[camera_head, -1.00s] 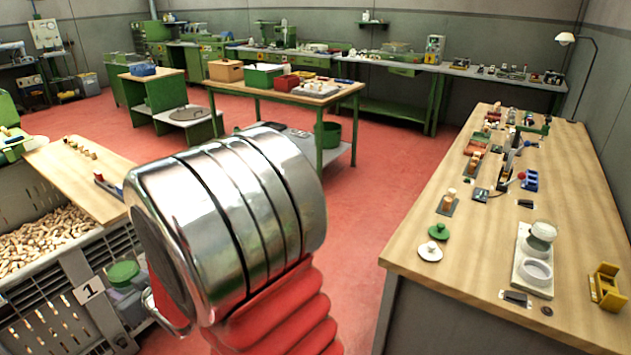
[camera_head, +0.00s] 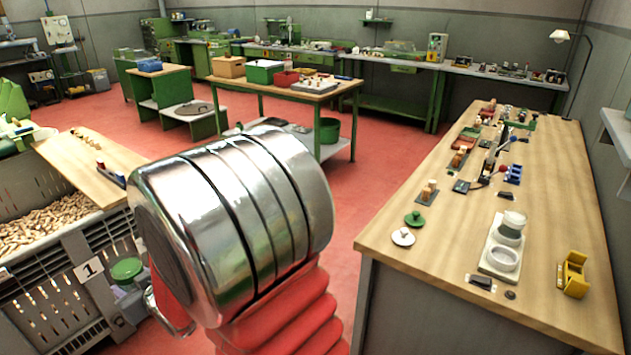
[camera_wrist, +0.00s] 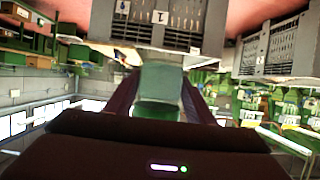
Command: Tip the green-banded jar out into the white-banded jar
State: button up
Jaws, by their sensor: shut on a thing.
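My gripper (camera_wrist: 160,98) shows only in the wrist view, with its dark fingers on both sides of a green, slightly see-through thing (camera_wrist: 160,85), which looks like the green-banded jar. It is shut on it. The jar's contents cannot be made out. In the head view my gripper and that jar are out of sight. The white-banded jar (camera_head: 511,226), pale and glassy, stands at the back of a white stand (camera_head: 488,266) on the right bench. A round white ring (camera_head: 503,259) in front of it looks empty. My gripper is away from the stand.
A green lid (camera_head: 414,219) and a white lid (camera_head: 403,237) lie on the right bench (camera_head: 440,262), left of the stand. A yellow holder (camera_head: 572,275) stands to its right. A grey shelf (camera_head: 618,135) juts in at the right edge. Red floor lies left of the bench.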

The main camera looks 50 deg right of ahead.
aim_at(514, 220)
jog(key=z, duration=0.05)
jog(key=k, duration=1)
jog(key=z, duration=0.75)
jog(key=i, duration=0.2)
jog(key=z, duration=0.6)
